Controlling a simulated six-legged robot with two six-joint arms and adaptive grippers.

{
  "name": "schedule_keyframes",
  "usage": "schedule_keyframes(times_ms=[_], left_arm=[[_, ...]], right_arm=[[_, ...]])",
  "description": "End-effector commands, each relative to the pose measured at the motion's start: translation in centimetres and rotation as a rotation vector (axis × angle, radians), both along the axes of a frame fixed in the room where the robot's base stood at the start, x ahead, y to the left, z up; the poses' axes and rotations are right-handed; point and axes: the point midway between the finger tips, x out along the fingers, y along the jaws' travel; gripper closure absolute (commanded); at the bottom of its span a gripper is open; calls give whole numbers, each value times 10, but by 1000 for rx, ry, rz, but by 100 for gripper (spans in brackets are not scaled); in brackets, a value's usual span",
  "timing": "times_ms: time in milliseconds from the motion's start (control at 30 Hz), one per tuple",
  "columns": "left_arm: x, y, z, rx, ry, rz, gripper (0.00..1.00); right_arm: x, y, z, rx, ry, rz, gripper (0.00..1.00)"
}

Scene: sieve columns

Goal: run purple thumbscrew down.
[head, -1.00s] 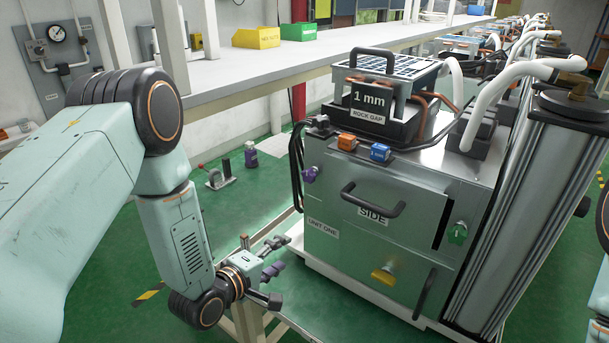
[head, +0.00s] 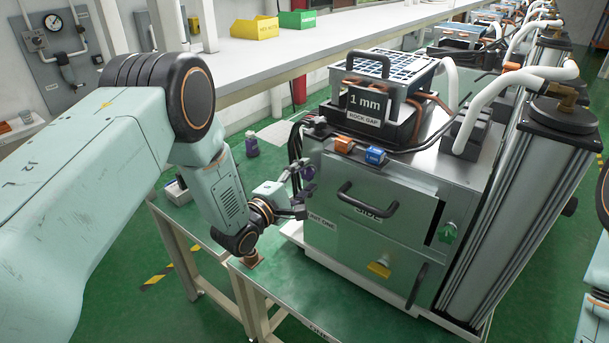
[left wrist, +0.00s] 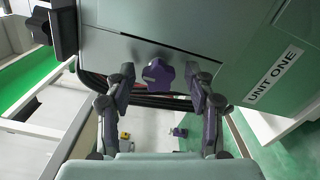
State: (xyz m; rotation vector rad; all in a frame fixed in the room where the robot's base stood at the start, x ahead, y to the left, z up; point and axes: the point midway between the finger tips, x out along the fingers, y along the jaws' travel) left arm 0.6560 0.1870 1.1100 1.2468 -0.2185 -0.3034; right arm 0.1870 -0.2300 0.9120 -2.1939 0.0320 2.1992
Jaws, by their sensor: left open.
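In the head view the thumbscrew (head: 307,173) shows at the cabinet's upper left corner, partly behind the fingers of my left gripper (head: 299,186). The gripper is open and holds nothing. Whether a finger touches the knob cannot be told. My right gripper is out of view.
An orange block (head: 344,145) and a blue block (head: 375,155) sit on the cabinet's top edge.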

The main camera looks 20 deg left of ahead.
Motion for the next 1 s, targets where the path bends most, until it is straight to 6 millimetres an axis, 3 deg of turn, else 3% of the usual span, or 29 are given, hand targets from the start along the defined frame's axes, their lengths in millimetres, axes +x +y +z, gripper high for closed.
schedule_keyframes(times_ms=[367,1000], left_arm=[[5,0,-1,-1,2,2,46],[5,1,-2,-1,4,4,100]], right_arm=[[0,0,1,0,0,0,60],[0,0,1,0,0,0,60]])
